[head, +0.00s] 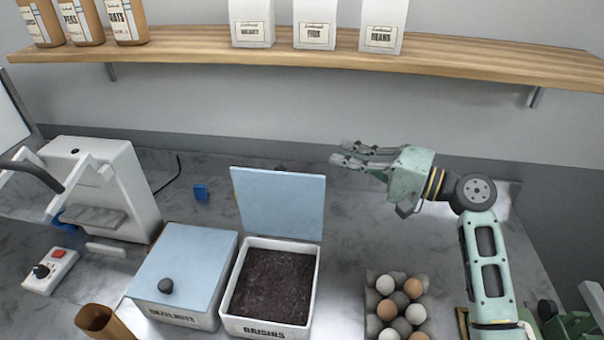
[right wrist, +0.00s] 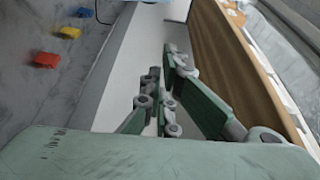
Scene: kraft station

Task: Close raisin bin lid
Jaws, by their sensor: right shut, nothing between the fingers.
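The raisin bin (head: 312,282) is a white box labelled RAISINS at the centre front of the counter, filled with dark contents. Its light blue lid (head: 280,203) stands raised at the bin's back edge, tilted up. My right gripper (head: 338,153) is to the right of the lid's top edge and behind it, apart from it, pointing left. It is shut with nothing in it. In the right wrist view the fingers (right wrist: 165,75) show close together, with no lid in sight. My left gripper is not in view.
A hazelnuts bin (head: 190,262) with its blue lid down stands left of the raisin bin. An egg tray (head: 372,300) with several eggs is to the right. A wooden shelf (head: 200,43) with bags runs above. A white machine (head: 120,190) stands at the left.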

